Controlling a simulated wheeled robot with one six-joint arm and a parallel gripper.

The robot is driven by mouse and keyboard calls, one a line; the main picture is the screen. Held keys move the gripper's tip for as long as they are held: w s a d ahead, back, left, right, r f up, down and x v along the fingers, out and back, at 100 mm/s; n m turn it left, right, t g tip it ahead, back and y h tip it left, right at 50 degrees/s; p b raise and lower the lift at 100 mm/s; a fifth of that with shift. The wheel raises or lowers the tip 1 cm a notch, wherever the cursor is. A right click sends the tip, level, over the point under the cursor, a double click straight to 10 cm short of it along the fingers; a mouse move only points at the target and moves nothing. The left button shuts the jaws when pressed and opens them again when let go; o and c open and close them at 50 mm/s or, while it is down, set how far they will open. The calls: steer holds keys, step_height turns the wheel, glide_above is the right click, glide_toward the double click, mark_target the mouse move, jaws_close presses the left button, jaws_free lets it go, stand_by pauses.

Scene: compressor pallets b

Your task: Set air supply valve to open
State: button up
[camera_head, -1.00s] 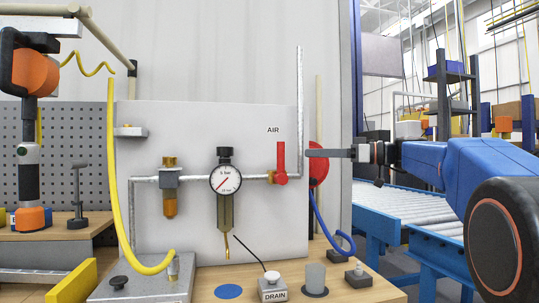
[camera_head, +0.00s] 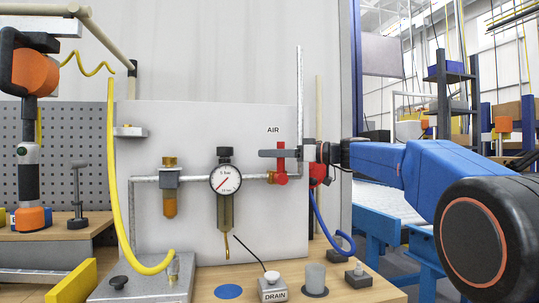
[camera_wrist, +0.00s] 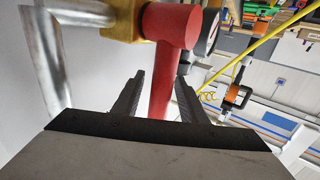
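The red air supply valve lever (camera_head: 281,163) stands upright under the AIR label (camera_head: 273,130), across the horizontal pipe. My gripper (camera_head: 272,153) reaches in from the right at the lever's upper part. In the wrist view the red lever (camera_wrist: 165,90) lies between the two fingers of my gripper (camera_wrist: 160,84). The fingers are apart, with a visible gap on the left side of the lever and little gap on the right. The far finger is hidden in the head view.
A pressure gauge (camera_head: 225,180) and a brass filter (camera_head: 170,195) sit on the pipe to the left. A vertical pipe (camera_head: 299,90) stands close to my gripper. A red round part (camera_head: 319,172) with a blue hose (camera_head: 328,225) is just right of the panel.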

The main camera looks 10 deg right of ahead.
steer(key=shift+w+a, duration=0.25)
steer(key=shift+a, duration=0.15)
jaws_close()
